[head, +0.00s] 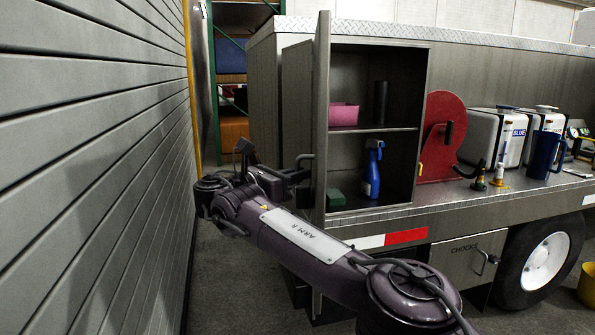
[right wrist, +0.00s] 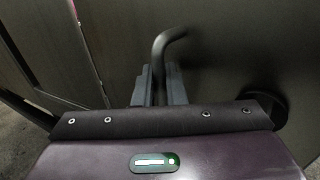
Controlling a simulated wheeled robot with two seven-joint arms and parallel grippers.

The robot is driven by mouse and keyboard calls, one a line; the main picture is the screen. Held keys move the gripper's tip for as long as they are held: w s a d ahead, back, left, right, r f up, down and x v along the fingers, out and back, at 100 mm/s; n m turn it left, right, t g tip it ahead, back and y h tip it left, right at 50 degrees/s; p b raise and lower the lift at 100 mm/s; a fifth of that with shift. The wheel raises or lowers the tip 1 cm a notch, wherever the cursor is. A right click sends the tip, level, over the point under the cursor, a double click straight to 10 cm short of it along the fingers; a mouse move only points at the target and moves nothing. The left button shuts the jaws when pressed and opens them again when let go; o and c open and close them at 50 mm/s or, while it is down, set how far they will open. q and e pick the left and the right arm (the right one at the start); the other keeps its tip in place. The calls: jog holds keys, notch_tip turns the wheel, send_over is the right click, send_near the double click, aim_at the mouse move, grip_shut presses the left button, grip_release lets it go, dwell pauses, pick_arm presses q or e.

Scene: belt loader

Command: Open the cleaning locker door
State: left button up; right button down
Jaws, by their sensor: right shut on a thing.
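The cleaning locker (head: 423,120) is a grey metal cabinet on the truck bed, and its inside shows. Its door (head: 321,90) stands swung well out at the left side of the opening, seen nearly edge-on. My right gripper (head: 300,174) is at the door's outer face, shut on the dark door handle (head: 306,158). In the right wrist view, the fingers (right wrist: 161,84) close around the handle's bar (right wrist: 168,42), whose bent end sticks up above them. The door face (right wrist: 240,50) fills much of that view. My left gripper is not in view.
Inside are a pink bin (head: 344,114), a dark cylinder (head: 380,102), a blue spray bottle (head: 372,172) and a green block (head: 335,198). A slatted wall (head: 90,150) is close on the left.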

jog(key=shift+w+d+r, duration=0.1)
jog(key=shift+d+r, duration=0.05)
jog(key=shift+r, duration=0.05)
jog(key=c, duration=1.8)
grip_release()
jog(key=shift+o, duration=0.8)
jog(key=shift+w+f, duration=0.1)
jog(key=shift+f, duration=0.1)
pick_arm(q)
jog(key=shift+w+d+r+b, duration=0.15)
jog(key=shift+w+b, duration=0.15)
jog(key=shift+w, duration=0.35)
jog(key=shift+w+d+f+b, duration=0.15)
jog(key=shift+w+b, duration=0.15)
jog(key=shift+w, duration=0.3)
pick_arm(e)
jog(key=v, duration=0.7)
jog(key=shift+a, duration=0.3)
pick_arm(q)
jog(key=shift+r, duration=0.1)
